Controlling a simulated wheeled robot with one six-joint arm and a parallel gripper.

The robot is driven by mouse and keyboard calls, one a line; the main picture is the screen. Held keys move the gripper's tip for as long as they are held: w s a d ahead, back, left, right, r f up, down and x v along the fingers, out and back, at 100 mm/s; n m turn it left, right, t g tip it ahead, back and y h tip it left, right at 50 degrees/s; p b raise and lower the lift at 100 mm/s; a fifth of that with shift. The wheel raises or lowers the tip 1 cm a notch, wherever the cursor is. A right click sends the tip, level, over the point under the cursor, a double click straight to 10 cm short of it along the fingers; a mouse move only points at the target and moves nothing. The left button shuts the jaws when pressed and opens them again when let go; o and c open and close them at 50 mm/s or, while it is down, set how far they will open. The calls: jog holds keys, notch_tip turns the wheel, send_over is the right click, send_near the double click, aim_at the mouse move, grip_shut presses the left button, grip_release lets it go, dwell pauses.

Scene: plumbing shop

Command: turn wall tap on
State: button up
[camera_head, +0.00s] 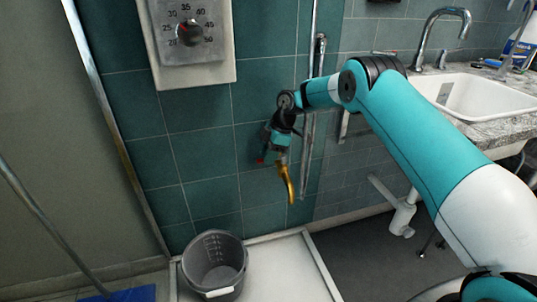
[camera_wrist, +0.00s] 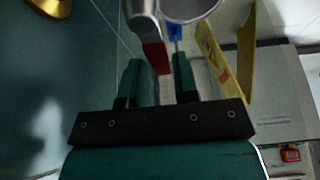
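The wall tap shows in the head view as a brass spout (camera_head: 288,186) hanging below my gripper, in front of the teal tiles. A small red lever end (camera_head: 262,159) shows to its left; the tap's body is mostly hidden by my gripper (camera_head: 281,135). In the wrist view, a silver lever with a red tip (camera_wrist: 155,58) reaches down to between the fingertips of my gripper (camera_wrist: 160,68). The fingers are apart, with gaps visible beside the red tip; I cannot tell whether either touches it. A brass round part (camera_wrist: 50,6) shows at the upper left.
A grey bucket (camera_head: 214,262) stands on the white tray (camera_head: 318,268) below the tap. A dial panel (camera_head: 190,55) is on the wall above. A vertical pipe (camera_head: 310,150) runs close behind my wrist. A sink (camera_head: 470,97) is at right, and a blue mop (camera_head: 130,294) at lower left.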

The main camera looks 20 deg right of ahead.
grip_shut()
jog(key=shift+s, duration=0.1)
jog(key=shift+s+d+r+n+g+h+p, duration=0.1)
jog(key=shift+s+d+n+g+h+p, duration=0.45)
jog(key=shift+n, duration=1.4)
jog(key=shift+s+d+f+n+g+h+p, duration=0.1)
jog(key=shift+s+d+n+g+h+p, duration=0.45)
jog(key=shift+n, duration=1.45)
jog(key=shift+s+d+r+n+g+p, duration=0.25)
jog(key=shift+s+n+g, duration=0.65)
jog(key=shift+n, duration=1.05)
jog(key=shift+s+f, duration=0.1)
jog(key=shift+f, duration=0.1)
jog(key=shift+o, duration=2.1)
grip_release()
